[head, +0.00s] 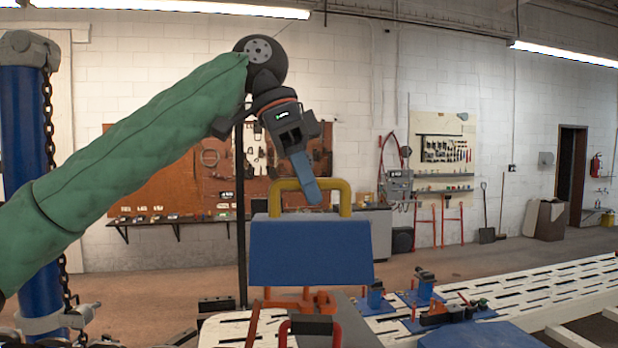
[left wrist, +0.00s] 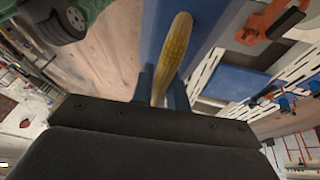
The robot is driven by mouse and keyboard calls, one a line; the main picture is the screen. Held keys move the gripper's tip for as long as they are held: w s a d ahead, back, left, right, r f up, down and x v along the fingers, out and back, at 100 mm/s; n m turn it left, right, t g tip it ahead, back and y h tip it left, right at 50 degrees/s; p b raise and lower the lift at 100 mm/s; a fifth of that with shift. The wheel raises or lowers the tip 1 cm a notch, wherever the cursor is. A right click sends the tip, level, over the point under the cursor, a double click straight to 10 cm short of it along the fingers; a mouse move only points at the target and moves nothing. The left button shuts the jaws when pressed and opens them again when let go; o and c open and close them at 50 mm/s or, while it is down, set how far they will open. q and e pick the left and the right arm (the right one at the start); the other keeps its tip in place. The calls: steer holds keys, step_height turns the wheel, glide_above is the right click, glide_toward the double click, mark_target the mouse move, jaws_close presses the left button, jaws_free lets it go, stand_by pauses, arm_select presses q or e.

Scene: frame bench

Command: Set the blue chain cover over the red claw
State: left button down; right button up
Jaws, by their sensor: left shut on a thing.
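The blue chain cover (head: 310,252) is a blue box shape with a yellow handle (head: 345,197) on top. My left gripper (head: 313,190) is shut on this handle from above. The cover hangs upright in the middle of the head view. In the left wrist view the yellow handle (left wrist: 176,50) runs between the blue fingers, with the cover's blue top (left wrist: 205,25) beyond it. The red claw (head: 325,302), orange-red, shows just under the cover's lower edge; its upper part is hidden behind the cover. It also shows apart from the cover in the left wrist view (left wrist: 272,20).
A white slotted bench (head: 545,290) extends to the right, with blue clamp blocks (head: 376,297) and a blue plate (head: 480,336) on it. A blue post with a chain (head: 48,130) stands at the left. A dark upright pole (head: 240,220) stands behind the cover.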

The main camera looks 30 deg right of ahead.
mark_target(308, 217)
arm_select(q)
steer(key=shift+s+f, duration=0.45)
steer(key=shift+f, duration=0.4)
steer(key=shift+w+f+b, duration=0.25)
steer(key=shift+f+b, duration=0.1)
steer(key=shift+f, duration=0.9)
steer(key=shift+s+f+b, duration=0.15)
steer(key=shift+f+b, duration=0.15)
steer(key=shift+f, duration=0.25)
steer(key=shift+f+b, duration=1)
steer(key=shift+f, duration=3.25)
arm_select(e)
steer(key=f, duration=0.1)
steer(key=w+f, duration=0.2)
steer(key=shift+a+f, duration=0.1)
steer(key=shift+a, duration=0.2)
steer(key=shift+s+d, duration=0.1)
steer(key=shift+d, duration=0.15)
